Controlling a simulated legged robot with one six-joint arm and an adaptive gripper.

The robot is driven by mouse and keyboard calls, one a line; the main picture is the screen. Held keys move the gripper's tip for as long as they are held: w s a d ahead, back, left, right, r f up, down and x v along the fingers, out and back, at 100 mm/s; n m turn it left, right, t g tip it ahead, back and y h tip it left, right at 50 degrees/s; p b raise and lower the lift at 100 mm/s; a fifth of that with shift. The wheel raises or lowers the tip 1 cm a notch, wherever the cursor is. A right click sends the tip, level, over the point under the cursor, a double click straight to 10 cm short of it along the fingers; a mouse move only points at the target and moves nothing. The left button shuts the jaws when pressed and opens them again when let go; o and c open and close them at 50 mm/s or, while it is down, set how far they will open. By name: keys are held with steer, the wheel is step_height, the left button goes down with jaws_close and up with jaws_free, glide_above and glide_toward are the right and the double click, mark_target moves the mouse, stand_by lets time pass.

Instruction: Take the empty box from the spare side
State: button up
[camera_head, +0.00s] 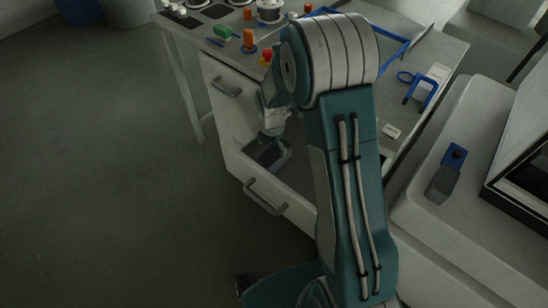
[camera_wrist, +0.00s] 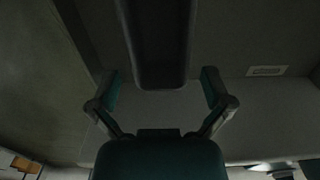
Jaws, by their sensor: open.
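A dark grey box (camera_head: 268,153) lies in the open drawer (camera_head: 232,166) of the bench. In the wrist view the same box (camera_wrist: 158,45) runs down from the top edge, and its near end lies between my fingers. Its inside looks dark, and I see nothing in it. My gripper (camera_wrist: 160,92) is open, with one finger on each side of the box's end and a gap at both sides. In the head view my gripper (camera_head: 272,131) is low over the drawer at the box, partly hidden by my arm.
The drawer front has a handle (camera_head: 266,197), and a closed drawer with a handle (camera_head: 227,87) is beside it. The benchtop holds a red button (camera_head: 266,56), a green item (camera_head: 222,33), a blue-rimmed tray (camera_head: 405,43) and a blue clamp (camera_head: 425,91). Open floor lies at left.

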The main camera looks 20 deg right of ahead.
mark_target(271, 164)
steer(key=f, duration=0.5)
steer(key=shift+a, duration=0.2)
steer(key=c, duration=0.9)
